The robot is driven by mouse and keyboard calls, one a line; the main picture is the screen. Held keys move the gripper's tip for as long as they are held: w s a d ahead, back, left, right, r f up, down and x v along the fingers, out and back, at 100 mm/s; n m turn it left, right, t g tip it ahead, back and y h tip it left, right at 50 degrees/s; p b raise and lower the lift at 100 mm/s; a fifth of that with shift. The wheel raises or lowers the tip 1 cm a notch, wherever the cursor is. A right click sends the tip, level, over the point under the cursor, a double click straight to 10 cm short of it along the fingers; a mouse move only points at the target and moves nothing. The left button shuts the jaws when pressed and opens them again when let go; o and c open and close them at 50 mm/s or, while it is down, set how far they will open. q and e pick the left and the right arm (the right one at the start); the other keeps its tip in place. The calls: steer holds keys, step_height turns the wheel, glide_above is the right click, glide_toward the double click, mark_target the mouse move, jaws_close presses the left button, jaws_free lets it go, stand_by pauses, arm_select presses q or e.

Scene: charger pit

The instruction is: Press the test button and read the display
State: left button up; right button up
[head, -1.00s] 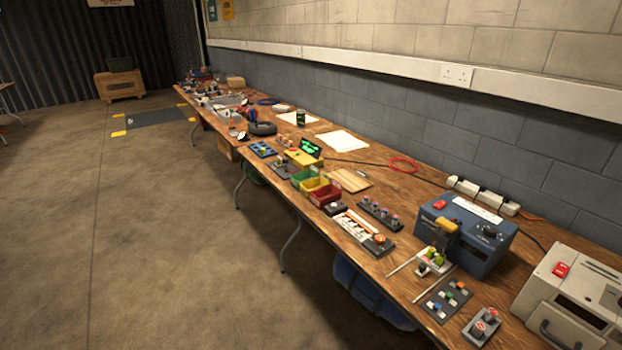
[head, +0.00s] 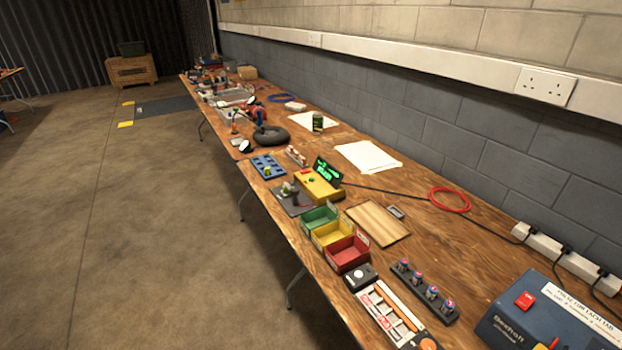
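A yellow box (head: 321,190) stands on the long wooden bench near the middle of the head view. A small dark display (head: 327,171) with glowing green characters stands at its back; the characters are too small to read. A small green spot and a red spot show on top of the box, and I cannot tell which is the test button. A black cable runs from beside the display toward the wall sockets. Neither of my grippers is in view.
The wooden bench (head: 470,240) runs along the block wall. Green (head: 318,218), yellow (head: 332,235) and red (head: 347,254) bins stand in front of the yellow box. A wooden board (head: 378,224) lies to their right. A blue machine (head: 520,318) is at lower right. The concrete floor (head: 150,230) at left is clear.

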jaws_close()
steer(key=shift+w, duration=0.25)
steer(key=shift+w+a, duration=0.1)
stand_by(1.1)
